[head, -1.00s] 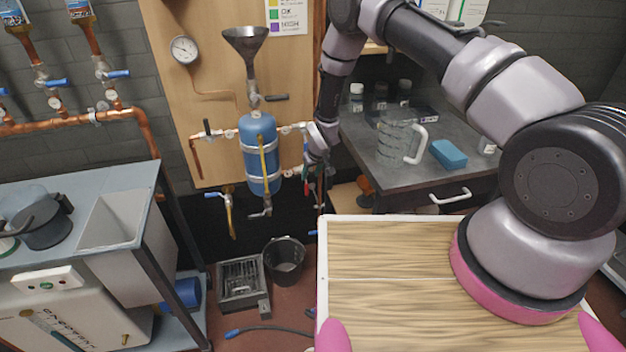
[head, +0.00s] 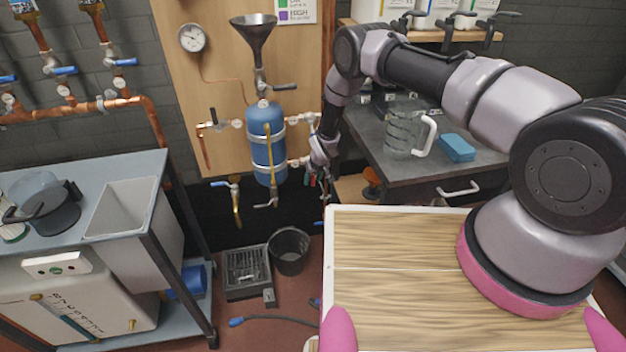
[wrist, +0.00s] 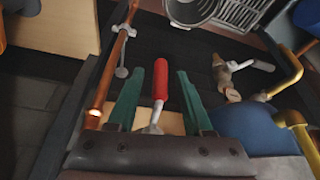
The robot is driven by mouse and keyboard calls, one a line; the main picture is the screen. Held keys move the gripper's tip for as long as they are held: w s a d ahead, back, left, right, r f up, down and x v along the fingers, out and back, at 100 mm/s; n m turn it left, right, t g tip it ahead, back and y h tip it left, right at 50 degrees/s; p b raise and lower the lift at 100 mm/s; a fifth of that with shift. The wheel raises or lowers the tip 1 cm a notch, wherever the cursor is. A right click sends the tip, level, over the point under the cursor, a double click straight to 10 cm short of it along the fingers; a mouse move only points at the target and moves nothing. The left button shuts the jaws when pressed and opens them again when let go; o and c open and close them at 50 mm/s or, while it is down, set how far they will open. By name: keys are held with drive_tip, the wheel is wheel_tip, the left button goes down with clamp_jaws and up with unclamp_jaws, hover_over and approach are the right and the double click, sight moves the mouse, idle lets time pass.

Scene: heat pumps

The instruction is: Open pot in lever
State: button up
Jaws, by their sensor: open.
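The blue pot (head: 266,140) hangs upright on the wooden board, held by pale bands; its blue side also shows in the wrist view (wrist: 250,128). A red-handled lever (wrist: 160,80) lies between the two green fingers of my gripper (wrist: 157,88), with a gap on each side. In the head view my gripper (head: 321,172) is just right of the pot, by its right-hand pipes, and covers much of the fittings there. My gripper is open and holds nothing. No label shows which lever is the pot in lever.
A funnel (head: 255,35) with a dark-handled valve (head: 285,87) stands above the pot. A copper pipe (wrist: 108,75) runs close left of my fingers. A bucket (head: 290,250) and a grate (head: 246,270) are below. A grey bench (head: 400,172) stands right.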

clamp_jaws()
idle(1.4)
